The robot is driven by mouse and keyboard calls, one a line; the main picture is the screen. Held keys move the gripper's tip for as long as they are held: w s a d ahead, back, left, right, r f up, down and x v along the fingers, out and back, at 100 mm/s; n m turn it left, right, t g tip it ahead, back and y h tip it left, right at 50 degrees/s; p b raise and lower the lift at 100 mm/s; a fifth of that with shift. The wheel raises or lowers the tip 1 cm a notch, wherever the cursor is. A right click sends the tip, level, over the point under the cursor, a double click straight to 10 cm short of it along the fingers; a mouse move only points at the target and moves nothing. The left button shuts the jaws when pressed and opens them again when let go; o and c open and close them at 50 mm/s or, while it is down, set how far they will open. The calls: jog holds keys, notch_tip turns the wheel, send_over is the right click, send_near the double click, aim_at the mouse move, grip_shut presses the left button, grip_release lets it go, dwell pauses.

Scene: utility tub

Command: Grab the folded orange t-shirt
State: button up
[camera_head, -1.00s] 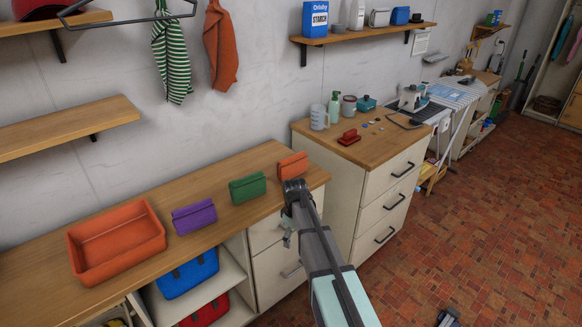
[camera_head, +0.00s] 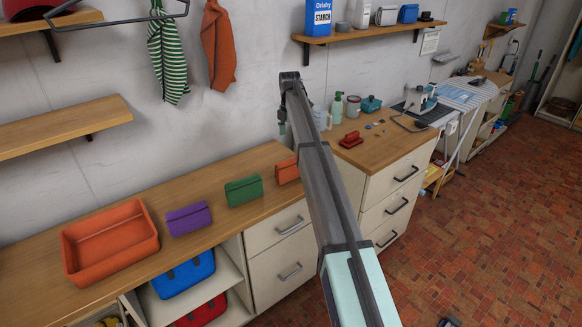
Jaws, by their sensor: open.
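The folded orange t-shirt (camera_head: 286,174) lies on the wooden counter, at the right end of a row of folded shirts. My arm crosses in front of it and hides its right part. My gripper (camera_head: 282,128) is small in the picture, hanging from the arm's far end above the shirt in the image, against the wall. It is open, and I see nothing held in it. It appears apart from the shirt.
A folded green shirt (camera_head: 244,191) and a folded purple shirt (camera_head: 189,218) lie to the left, then an orange tub (camera_head: 110,243). A taller drawer cabinet (camera_head: 378,205) stands to the right. Shelves (camera_head: 62,127) and hanging cloths (camera_head: 218,48) are on the wall.

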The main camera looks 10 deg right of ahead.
aim_at(290, 157)
notch_tip(290, 157, down, 9)
jog(key=shift+r+p, duration=0.2)
jog(key=shift+p, duration=0.9)
jog(key=shift+w+f+p, duration=0.15)
jog(key=shift+f+p, duration=1.2)
jog(key=shift+f, duration=1.3)
jog(key=c, duration=1.4)
